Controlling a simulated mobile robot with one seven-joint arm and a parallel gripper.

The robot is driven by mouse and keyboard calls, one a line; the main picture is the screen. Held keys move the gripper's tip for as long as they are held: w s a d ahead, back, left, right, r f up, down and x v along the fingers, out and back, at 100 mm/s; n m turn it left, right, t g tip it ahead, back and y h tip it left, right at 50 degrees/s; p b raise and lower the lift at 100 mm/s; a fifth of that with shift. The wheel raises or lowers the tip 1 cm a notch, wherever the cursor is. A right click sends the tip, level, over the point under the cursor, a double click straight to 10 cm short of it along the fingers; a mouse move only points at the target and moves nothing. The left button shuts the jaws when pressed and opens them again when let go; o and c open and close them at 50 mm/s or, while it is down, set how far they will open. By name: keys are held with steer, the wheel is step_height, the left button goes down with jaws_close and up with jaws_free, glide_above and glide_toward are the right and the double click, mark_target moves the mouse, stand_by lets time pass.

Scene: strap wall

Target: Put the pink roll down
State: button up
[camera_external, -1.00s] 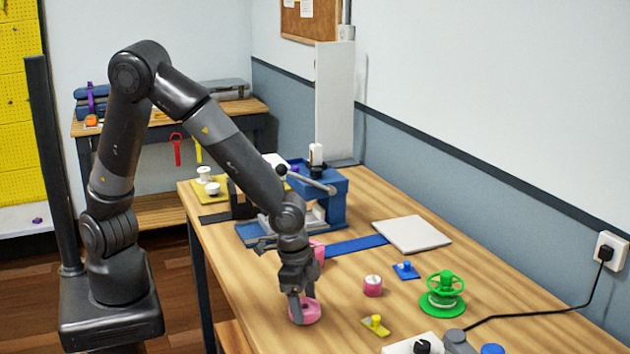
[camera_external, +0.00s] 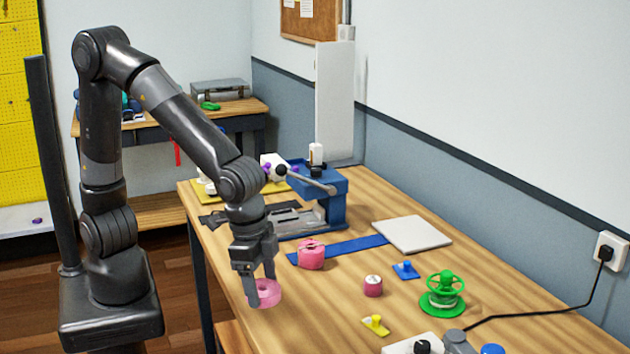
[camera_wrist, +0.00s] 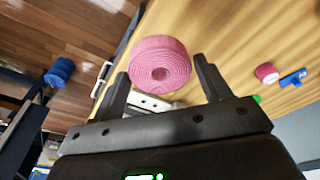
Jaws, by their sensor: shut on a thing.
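A pink ring-shaped roll (camera_external: 270,293) is at the fingertips of my gripper (camera_external: 262,284), over the left part of the wooden table. In the wrist view the roll (camera_wrist: 160,65) shows its coiled end, between the two finger tips (camera_wrist: 160,82). My gripper is shut on it. One finger hides part of the roll in the external view. I cannot tell whether its underside touches the tabletop. A second, ribbed pink roll (camera_external: 311,255) stands on the table by the blue strap (camera_external: 345,247).
A small pink spool (camera_external: 373,287), a yellow piece (camera_external: 376,325), a blue piece (camera_external: 406,270) and a green reel (camera_external: 443,295) stand to the right. A blue press (camera_external: 325,205) and white plate (camera_external: 412,235) are behind. The table's left edge is close to my gripper.

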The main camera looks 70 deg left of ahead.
steer(key=w+a+r+n, duration=0.15)
steer(key=w+n, duration=0.35)
steer(key=w, duration=0.9)
steer(key=n+y, duration=0.2)
steer(key=n, duration=1)
glide_above(389, 231)
steer(key=f, duration=0.6)
steer(key=shift+s+d+f, duration=0.2)
steer(key=shift+s+d, duration=0.15)
steer(key=shift+s, duration=0.05)
steer(key=shift+w+a+f, duration=0.2)
steer(key=shift+a+f, duration=0.1)
steer(key=shift+f, duration=1.9)
